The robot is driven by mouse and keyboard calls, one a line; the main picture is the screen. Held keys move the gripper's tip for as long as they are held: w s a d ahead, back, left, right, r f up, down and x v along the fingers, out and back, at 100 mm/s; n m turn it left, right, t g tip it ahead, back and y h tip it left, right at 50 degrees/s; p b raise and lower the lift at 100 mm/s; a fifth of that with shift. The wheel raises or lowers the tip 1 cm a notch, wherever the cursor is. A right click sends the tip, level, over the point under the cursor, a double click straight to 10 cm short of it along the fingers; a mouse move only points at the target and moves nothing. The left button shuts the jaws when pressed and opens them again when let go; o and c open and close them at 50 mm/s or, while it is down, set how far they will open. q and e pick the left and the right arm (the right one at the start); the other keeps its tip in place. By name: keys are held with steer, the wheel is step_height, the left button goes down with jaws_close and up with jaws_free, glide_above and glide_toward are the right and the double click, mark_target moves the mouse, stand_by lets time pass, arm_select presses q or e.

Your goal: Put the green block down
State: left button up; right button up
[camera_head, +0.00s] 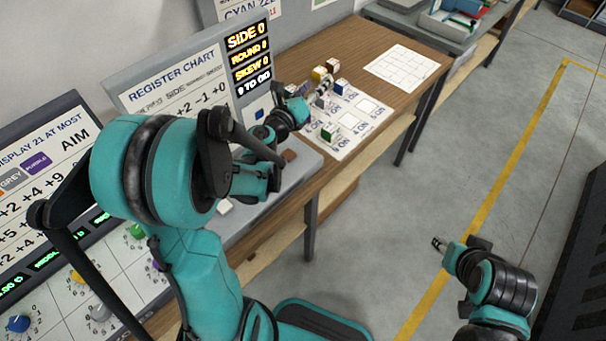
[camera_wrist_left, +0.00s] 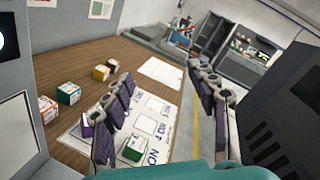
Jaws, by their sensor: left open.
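The green block (camera_head: 330,131), white on top with green sides, rests on the white printed mat (camera_head: 365,121) near its front edge. In the left wrist view the green block (camera_wrist_left: 133,149) lies low, close beside the left finger, and no finger is clamped on it. My left gripper (camera_head: 321,104) is over the mat with its fingers apart; in its own wrist view the open gripper (camera_wrist_left: 162,76) has nothing held between its fingers. My right gripper (camera_head: 439,244) hangs over the floor at the right, away from the table; its jaws are too small to read.
Several other blocks stand behind, including a yellow block (camera_wrist_left: 101,73), a red block (camera_wrist_left: 47,110) and a purple block (camera_wrist_left: 86,130) by the left finger. A white grid sheet (camera_head: 402,68) lies on the wooden table (camera_head: 372,40). Display panels (camera_head: 180,90) stand along the left.

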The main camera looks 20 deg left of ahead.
arm_select(q)
steer(key=s+a+r+n+g+y, duration=0.1)
steer(key=s+a+r+n+y, duration=0.2)
steer(key=n, duration=0.6)
steer(key=s+a+r+n+g+y, duration=0.1)
steer(key=s+r+n+y, duration=0.3)
steer(key=n, duration=0.4)
steer(key=s+d+f+n+g+h, duration=0.1)
steer(key=s+d+f+n+g, duration=0.1)
steer(key=s+d+f+n, duration=0.2)
steer(key=s+d+f+n+g+h, duration=0.2)
steer(key=s+f+n, duration=0.3)
steer(key=s, duration=0.5)
steer(key=s+d+f+n+g+h, duration=0.1)
steer(key=s+d+f+n+g, duration=0.3)
steer(key=s, duration=0.3)
steer(key=shift+d+f+h, duration=0.4)
steer(key=shift+d+f, duration=0.45)
steer(key=shift+f, duration=0.05)
